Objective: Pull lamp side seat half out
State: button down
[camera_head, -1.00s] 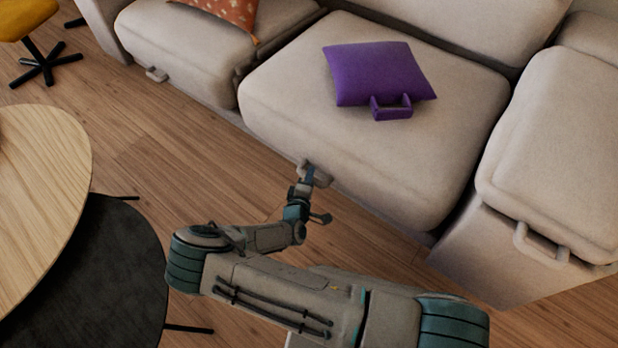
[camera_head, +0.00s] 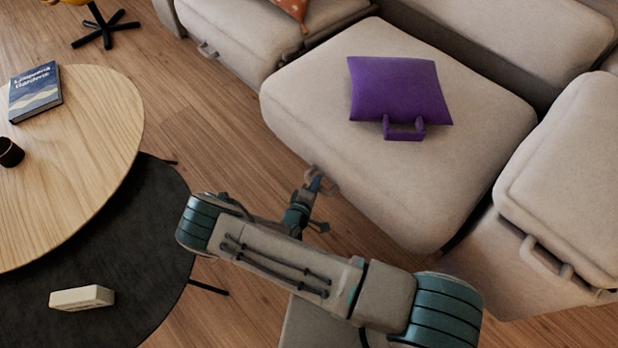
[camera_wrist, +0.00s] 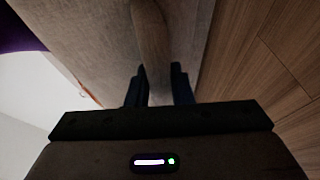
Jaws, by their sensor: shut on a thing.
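The beige sofa seat (camera_head: 440,180) in the middle juts forward of the left seat, with a dark gap between its rear edge and the backrest. A purple cushion (camera_head: 400,90) with a strap handle lies on it. My gripper (camera_head: 318,182) is at the seat's lower front edge, shut on the seat's front pull handle (camera_head: 328,187). In the wrist view, the handle (camera_wrist: 150,30) runs up from between the dark fingers (camera_wrist: 160,85), against the beige seat front (camera_wrist: 95,45). No lamp shows in view, so I cannot tell its side.
A round wooden table (camera_head: 75,170) with a book (camera_head: 35,92) and a lower black table (camera_head: 150,270) with a white block (camera_head: 82,298) stand left. The right sofa section (camera_head: 565,170) adjoins closely. Wooden floor (camera_head: 225,140) is clear between tables and seat.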

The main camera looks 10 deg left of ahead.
dwell(0.3)
jog(key=c, duration=1.3)
grip_release()
jog(key=p+v, duration=0.3)
jog(key=v, duration=1.1)
